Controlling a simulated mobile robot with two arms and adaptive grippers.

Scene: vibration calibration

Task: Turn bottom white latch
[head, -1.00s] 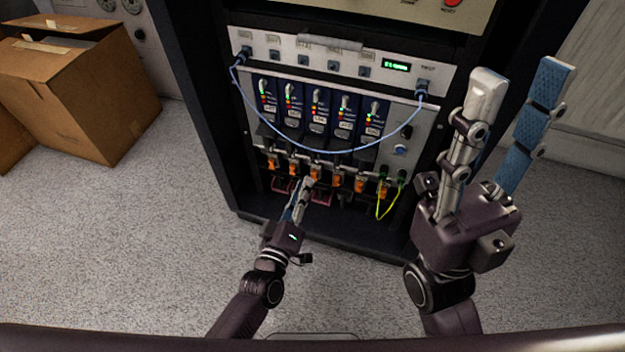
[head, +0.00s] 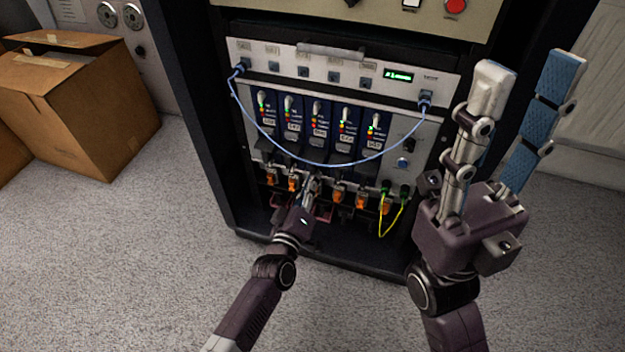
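A rack cabinet holds a row of blue modules (head: 317,124) with small pale levers and lights at their tops and grey latch-like tabs at their lower ends. Below them is a row of orange connectors (head: 294,182). I cannot tell for sure which part is the bottom white latch. My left gripper (head: 313,181) is at the middle of the connector row, its fingers pointing up into the rack and covering the parts behind them. Whether it touches anything is unclear. My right gripper (head: 527,72) is raised in front of the cabinet's right side, fingers apart and empty.
A blue cable (head: 316,162) hangs in a loop across the modules. A yellow-green cable (head: 392,222) hangs at the lower right of the panel. A cardboard box (head: 85,105) stands on the floor at left. The floor in front is clear.

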